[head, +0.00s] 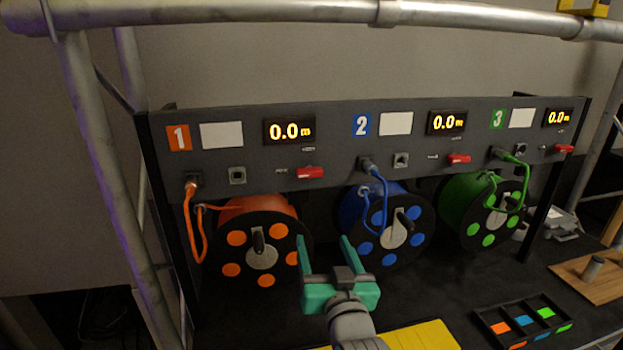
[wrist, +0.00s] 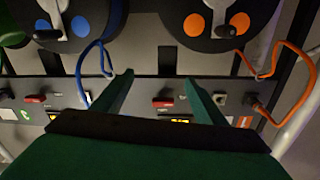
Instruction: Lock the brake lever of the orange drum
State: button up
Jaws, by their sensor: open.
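The orange drum (head: 262,255) hangs below panel section 1, with a black crank on its hub. It also shows in the wrist view (wrist: 238,22), which is upside down. A red lever (head: 310,172) lies roughly horizontal on the panel above and right of this drum; its markings are too small to read. My gripper (head: 322,240) is open and empty, in front of the gap between the orange and blue drums, below that lever in the head view. In the wrist view the red lever (wrist: 163,101) appears between the green fingers (wrist: 159,77), apart from them.
The blue drum (head: 365,241) is close right of my gripper, and the green drum (head: 483,235) is farther right. An orange cable (head: 190,225) loops at the left. Metal truss tubes (head: 100,150) frame the left. A tray (head: 520,320) and wooden board (head: 597,283) lie at right.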

jog(key=n+y, duration=0.1)
jog(key=n, duration=0.1)
send_near(311, 175)
jog(key=x, duration=0.9)
jog(key=c, duration=1.1)
